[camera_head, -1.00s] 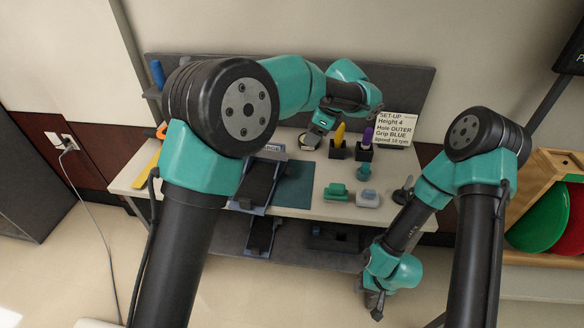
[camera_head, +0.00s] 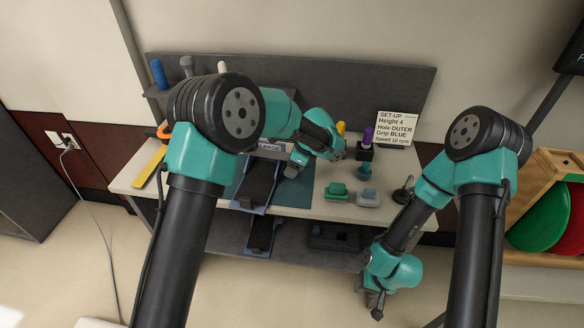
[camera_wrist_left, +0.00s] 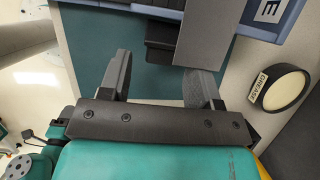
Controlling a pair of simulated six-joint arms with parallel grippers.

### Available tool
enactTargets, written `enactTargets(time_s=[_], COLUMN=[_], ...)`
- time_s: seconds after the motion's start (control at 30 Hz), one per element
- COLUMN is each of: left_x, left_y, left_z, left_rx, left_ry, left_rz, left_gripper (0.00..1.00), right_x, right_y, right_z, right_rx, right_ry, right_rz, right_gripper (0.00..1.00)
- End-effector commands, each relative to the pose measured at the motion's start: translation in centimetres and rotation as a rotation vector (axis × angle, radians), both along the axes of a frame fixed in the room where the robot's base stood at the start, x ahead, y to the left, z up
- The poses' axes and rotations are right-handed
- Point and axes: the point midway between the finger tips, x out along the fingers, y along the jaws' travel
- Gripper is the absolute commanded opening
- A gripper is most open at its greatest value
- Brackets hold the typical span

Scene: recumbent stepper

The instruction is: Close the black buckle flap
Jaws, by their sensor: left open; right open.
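The black footplate (camera_head: 262,182) in its blue-grey frame lies on the table, left of centre. In the left wrist view the frame (camera_wrist_left: 222,25) is at the top. A small black block (camera_wrist_left: 163,56), which looks like the buckle flap, sticks out from its side; I cannot tell its angle. My left gripper (camera_head: 293,168) is just right of the footplate in the head view. In the wrist view its fingers (camera_wrist_left: 157,80) are spread and empty, with the block just beyond the gap between them. My right gripper (camera_head: 375,302) is open and empty, low in front of the table.
A teal mat (camera_wrist_left: 150,82) lies below the left fingers. A round tin labelled GREASE (camera_wrist_left: 282,91) is close to the right finger. Green (camera_head: 336,190) and grey (camera_head: 367,198) pieces, a purple-handled tool (camera_head: 367,137) and a set-up card (camera_head: 396,129) stand to the right.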

Motion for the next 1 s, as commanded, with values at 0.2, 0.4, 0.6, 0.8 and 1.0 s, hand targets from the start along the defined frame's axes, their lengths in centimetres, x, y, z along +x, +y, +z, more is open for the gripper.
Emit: enactTargets(time_s=[0.2, 0.4, 0.6, 0.8, 1.0], left_x=[0.09, 0.09, 0.09, 0.09, 0.10], left_y=[0.42, 0.40, 0.40, 0.39, 0.44], left_z=[-1.01, -1.00, -0.98, -0.97, -0.92], left_rx=[0.001, 0.000, 0.000, 0.000, -0.007], left_ry=[0.000, 0.000, 0.000, 0.000, 0.002], left_rz=[-0.001, -0.001, -0.001, -0.001, 0.000], left_gripper=[0.57, 0.57, 0.40, 0.21, 0.14], right_x=[0.00, 0.00, 0.00, 0.00, 0.00], right_y=[0.00, 0.00, 0.00, 0.00, 0.00], right_z=[0.00, 0.00, 0.00, 0.00, 0.00], right_rx=[0.000, 0.000, 0.000, 0.000, 0.000], right_ry=[0.000, 0.000, 0.000, 0.000, 0.000], right_rz=[0.000, 0.000, 0.000, 0.000, 0.000], right_gripper=[0.43, 0.43, 0.43, 0.43, 0.43])
